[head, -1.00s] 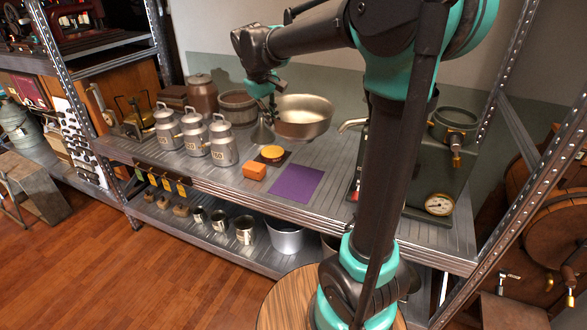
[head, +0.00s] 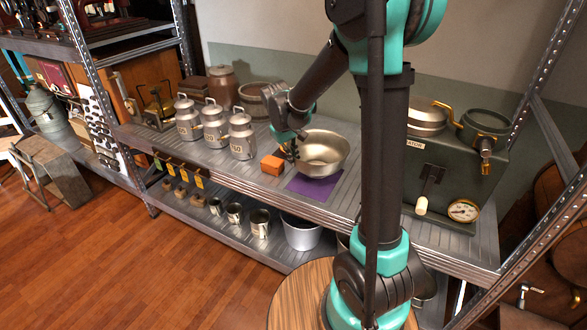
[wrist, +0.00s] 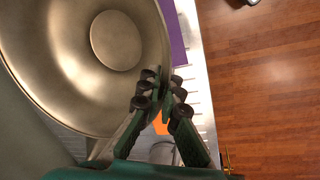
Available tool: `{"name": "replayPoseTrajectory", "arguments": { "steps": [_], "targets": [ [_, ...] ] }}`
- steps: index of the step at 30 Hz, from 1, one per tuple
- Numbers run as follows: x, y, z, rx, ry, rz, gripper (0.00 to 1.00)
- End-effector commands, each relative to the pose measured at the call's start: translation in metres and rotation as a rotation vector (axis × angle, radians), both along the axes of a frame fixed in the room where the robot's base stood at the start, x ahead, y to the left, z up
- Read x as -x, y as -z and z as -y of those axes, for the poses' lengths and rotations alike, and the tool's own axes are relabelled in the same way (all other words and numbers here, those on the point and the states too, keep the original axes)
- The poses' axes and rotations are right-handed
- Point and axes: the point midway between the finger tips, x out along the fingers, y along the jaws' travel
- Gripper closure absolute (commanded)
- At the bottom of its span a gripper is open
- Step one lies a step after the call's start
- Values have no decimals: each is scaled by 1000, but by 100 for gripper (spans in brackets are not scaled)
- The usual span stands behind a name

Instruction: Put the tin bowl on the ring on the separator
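The tin bowl (head: 322,153) is wide, shiny and roughly upright over the purple mat (head: 309,188). Whether it touches the mat cannot be told. My gripper (head: 292,150) is at its left rim in the head view. In the wrist view, the fingers (wrist: 160,88) are closed on the rim of the bowl (wrist: 75,62). The separator (head: 460,180) is a dark green box at the right of the shelf, with a gauge and a crank. A dark green ring (head: 487,121) with a brass tap is on top. My arm hides part of the separator's left side.
An orange block (head: 271,164) sits just left of the bowl. Several milk cans (head: 214,125) stand further left, with a wooden tub (head: 254,99) behind. A round metal dish (head: 427,119) is left of the ring. A metal upright (head: 541,75) is close right of the separator.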

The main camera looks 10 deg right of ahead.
Motion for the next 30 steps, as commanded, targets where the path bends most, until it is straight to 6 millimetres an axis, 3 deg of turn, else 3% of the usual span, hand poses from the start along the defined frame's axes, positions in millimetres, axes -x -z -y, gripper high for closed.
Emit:
{"name": "replayPoseTrajectory", "arguments": {
  "steps": [11, 23, 29, 30],
  "targets": [
    [0, 39, 0, 1, 0, 0, 100],
    [0, 44, 0, 1, 0, 0, 100],
    [0, 44, 0, 0, 0, 0, 74],
    [0, 44, 0, 0, 0, 0, 74]
  ]
}}
